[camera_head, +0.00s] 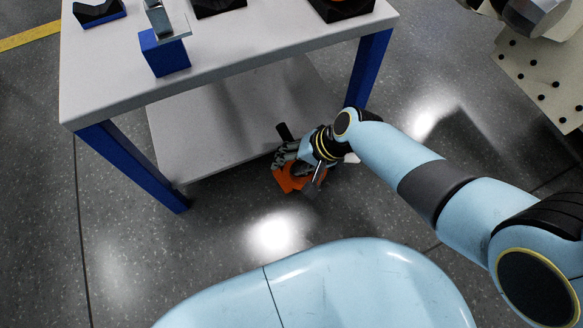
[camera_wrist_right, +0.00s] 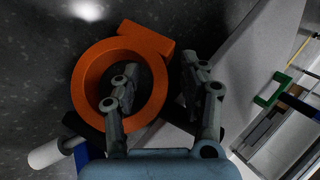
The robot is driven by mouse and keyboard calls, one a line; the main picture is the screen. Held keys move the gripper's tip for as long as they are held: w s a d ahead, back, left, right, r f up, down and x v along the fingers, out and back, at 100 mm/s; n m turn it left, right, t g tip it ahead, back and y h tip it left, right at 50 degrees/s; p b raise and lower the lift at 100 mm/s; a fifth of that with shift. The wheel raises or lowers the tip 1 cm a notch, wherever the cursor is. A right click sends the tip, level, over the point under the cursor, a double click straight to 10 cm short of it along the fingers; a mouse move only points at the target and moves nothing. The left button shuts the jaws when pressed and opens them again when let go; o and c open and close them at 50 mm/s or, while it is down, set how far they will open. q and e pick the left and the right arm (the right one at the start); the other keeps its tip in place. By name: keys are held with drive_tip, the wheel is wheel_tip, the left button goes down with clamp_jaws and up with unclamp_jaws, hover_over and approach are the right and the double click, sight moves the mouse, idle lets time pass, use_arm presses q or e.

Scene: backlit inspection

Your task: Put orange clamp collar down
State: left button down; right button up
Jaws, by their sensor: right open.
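The orange clamp collar (camera_head: 287,180) is low beside the front edge of the table's lower shelf, partly hidden by my right gripper (camera_head: 305,168). In the right wrist view, the collar (camera_wrist_right: 82,88) is a thick ring with a block-shaped lug at its upper right. My right gripper (camera_wrist_right: 160,88) is open there. One finger overlaps the ring's opening and the other is to the right of the ring. I cannot tell whether the fingers touch it, or whether it rests on the floor or hangs above it. My left gripper is not in view.
The table's grey lower shelf (camera_head: 220,120) and blue legs (camera_head: 132,165) are close to my right arm. The tabletop (camera_head: 270,35) holds a blue block (camera_head: 164,54) and dark fixtures along its back. Speckled floor (camera_head: 120,250) is clear at the left front.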

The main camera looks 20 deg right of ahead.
clamp_jaws()
idle(0.6)
